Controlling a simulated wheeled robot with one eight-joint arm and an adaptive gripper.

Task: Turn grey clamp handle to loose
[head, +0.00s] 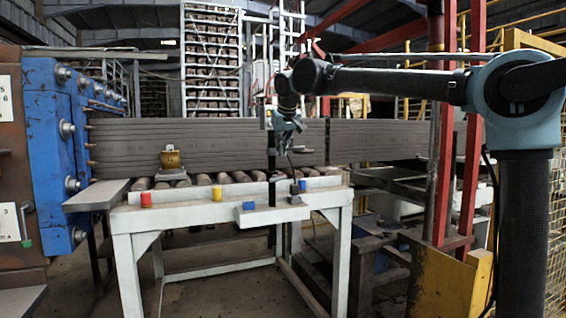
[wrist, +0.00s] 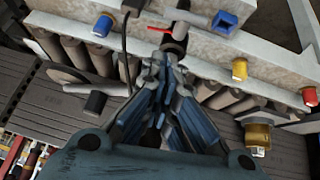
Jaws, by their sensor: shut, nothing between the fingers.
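A grey bar-shaped handle (wrist: 188,18) with a dark post and a red mark shows at the top of the wrist view, on the pale bench beam. It looks like the clamp handle; its turned position is not clear. In the head view, a small dark and grey fitting (head: 295,198) on the beam's right part may be the same thing. My gripper (head: 284,150) is above the back edge of the bench, shut and empty. Its fingertips (wrist: 172,55) appear just below the handle in the wrist view, apart from it as far as I can tell.
A brass-coloured fitting (head: 170,160) stands by the rollers. A dark upright post (head: 271,165) and a thin cable (wrist: 125,45) are close to my gripper. Long grey bricks (head: 220,145) lie behind.

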